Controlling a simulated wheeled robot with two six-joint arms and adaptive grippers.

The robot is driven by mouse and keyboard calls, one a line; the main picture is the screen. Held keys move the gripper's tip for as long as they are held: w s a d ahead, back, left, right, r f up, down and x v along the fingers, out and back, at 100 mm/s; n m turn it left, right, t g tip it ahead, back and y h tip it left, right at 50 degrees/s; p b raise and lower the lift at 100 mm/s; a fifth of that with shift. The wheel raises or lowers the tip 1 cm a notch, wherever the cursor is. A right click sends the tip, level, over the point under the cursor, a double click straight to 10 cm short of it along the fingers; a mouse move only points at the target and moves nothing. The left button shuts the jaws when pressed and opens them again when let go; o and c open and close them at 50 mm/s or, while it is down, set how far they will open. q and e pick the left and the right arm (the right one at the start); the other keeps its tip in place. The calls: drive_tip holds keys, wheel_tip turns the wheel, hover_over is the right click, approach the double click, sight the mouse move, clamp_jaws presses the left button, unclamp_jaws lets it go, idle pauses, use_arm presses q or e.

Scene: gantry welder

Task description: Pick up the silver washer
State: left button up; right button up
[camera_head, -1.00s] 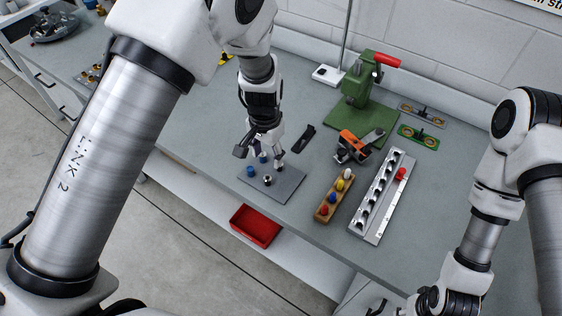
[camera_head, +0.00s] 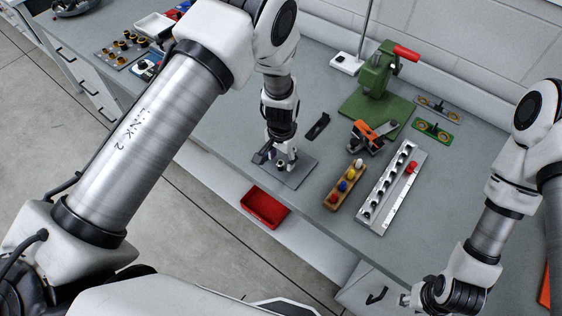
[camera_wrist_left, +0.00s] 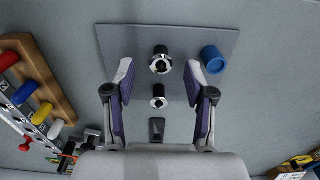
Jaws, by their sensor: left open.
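A grey plate (camera_head: 303,168) lies on the bench with small pieces on it. In the left wrist view the plate (camera_wrist_left: 120,45) carries two dark posts with silver rings, a larger silver ring (camera_wrist_left: 161,65) and a smaller silver ring (camera_wrist_left: 158,103) nearer the wrist. I cannot tell which is the silver washer. A blue cap (camera_wrist_left: 213,60) sits to their right. My left gripper (camera_head: 281,163) is open and points down over the plate; in the wrist view its fingers (camera_wrist_left: 160,72) stand either side of the silver rings. My right gripper (camera_head: 406,299) is low at the right, its jaws unclear.
A red bin (camera_head: 265,207) sits below the bench's front edge. A wooden block with coloured pegs (camera_head: 334,201) and a metal rail (camera_head: 388,195) stand right of the plate. Behind are an orange clamp (camera_head: 362,138), a black part (camera_head: 318,125) and a green press (camera_head: 372,95).

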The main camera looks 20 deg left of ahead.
use_arm(q)
drive_tip(key=shift+s+a+f, duration=0.1)
idle(0.3)
drive_tip(key=c, duration=0.8)
drive_tip(key=shift+o, duration=0.2)
